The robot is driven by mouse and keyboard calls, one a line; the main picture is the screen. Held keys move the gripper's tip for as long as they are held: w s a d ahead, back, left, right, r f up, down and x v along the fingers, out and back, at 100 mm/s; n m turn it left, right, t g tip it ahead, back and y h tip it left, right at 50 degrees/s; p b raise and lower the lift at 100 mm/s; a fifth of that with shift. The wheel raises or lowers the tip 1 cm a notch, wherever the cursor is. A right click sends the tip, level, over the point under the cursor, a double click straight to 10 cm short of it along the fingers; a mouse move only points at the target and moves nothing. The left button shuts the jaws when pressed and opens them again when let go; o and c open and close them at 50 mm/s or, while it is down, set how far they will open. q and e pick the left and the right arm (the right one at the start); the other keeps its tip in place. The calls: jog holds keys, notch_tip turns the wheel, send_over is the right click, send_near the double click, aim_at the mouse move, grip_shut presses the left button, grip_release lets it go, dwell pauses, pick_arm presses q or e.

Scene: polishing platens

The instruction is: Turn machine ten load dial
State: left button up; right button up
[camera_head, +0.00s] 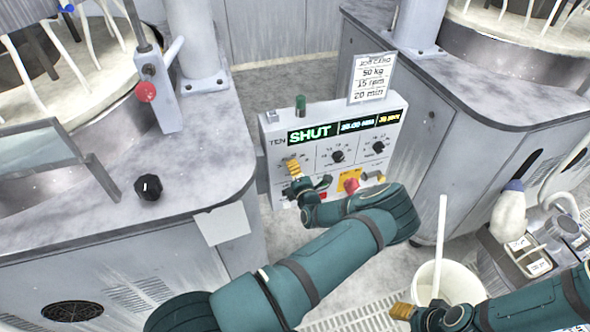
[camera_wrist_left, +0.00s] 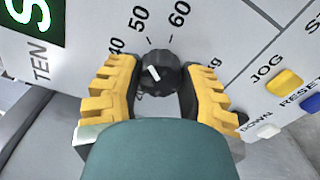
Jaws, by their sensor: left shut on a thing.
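The panel marked TEN (camera_head: 279,171) stands between two grey machines, its display reading SHUT. The load dial (camera_wrist_left: 153,74) is a black knob with a white pointer, on a scale showing 40, 50 and 60. The pointer tilts to the upper left, toward the 40 to 50 side. My left gripper (camera_head: 294,169), with yellow fingers, is shut on the dial; in the left wrist view the fingers (camera_wrist_left: 152,92) lie on either side of it. In the head view they hide the dial. My right gripper (camera_head: 402,311) is low, by a white bucket; its opening is unclear.
A card (camera_head: 371,78) above the panel lists 50 kg, 15 rpm and 20 min. Two more black knobs (camera_head: 338,157) sit right of the load dial. A red button (camera_head: 351,186) is below. The white bucket (camera_head: 447,279) holds a pale stick.

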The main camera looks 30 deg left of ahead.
pick_arm(q)
jog(key=o, duration=1.2)
jog(key=shift+o, duration=0.2)
jog(key=v, duration=1.2)
